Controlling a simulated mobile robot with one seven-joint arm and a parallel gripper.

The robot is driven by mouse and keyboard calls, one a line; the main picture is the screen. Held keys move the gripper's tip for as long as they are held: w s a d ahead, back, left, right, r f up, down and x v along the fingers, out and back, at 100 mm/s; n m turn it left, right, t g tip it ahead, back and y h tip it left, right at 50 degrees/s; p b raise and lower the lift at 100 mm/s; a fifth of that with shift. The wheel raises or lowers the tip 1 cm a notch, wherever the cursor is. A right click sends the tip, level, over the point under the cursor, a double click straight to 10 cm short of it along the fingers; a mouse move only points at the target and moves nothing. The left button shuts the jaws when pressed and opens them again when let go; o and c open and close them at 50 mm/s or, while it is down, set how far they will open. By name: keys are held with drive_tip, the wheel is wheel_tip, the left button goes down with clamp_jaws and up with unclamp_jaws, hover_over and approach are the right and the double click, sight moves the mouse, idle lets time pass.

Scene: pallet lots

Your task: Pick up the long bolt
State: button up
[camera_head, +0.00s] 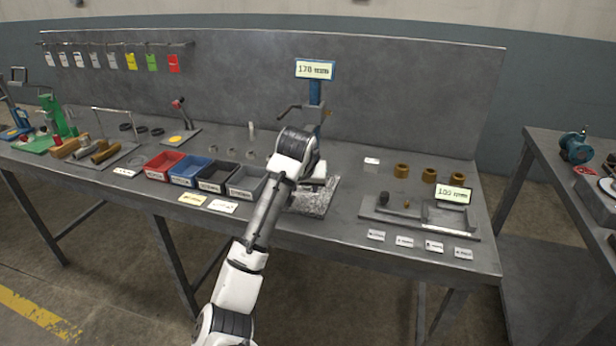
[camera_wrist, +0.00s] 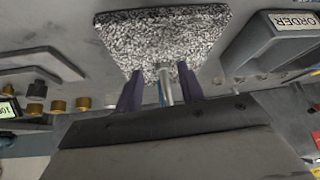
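My gripper (camera_wrist: 160,88) is low over a speckled grey slab (camera_head: 318,201), and my arm hides its fingers in the head view. In the wrist view the two dark fingers are apart, on either side of a thin grey metal rod, apparently the long bolt (camera_wrist: 167,88). A gap shows between the rod and each finger. The rod overlaps the edge of the speckled slab (camera_wrist: 165,35) in the picture; I cannot tell whether it touches it. The bolt cannot be made out in the head view.
A blue stand (camera_head: 315,93) with a display rises behind the slab. Red (camera_head: 163,164), blue (camera_head: 188,172) and grey bins (camera_head: 246,181) stand to its left. A shallow tray (camera_head: 400,220) with a display and several brass rings (camera_head: 402,170) are to the right.

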drive_tip(key=w, duration=0.2)
drive_tip(key=w+p, duration=0.1)
drive_tip(key=w, duration=0.2)
drive_tip(key=shift+w+d+r, duration=0.1)
drive_tip(key=shift+w+d, duration=0.25)
drive_tip(key=shift+w, duration=0.05)
drive_tip(key=shift+w+f+p, duration=0.25)
drive_tip(key=shift+f+p, duration=0.15)
drive_tip(key=shift+f, duration=0.25)
clamp_jaws()
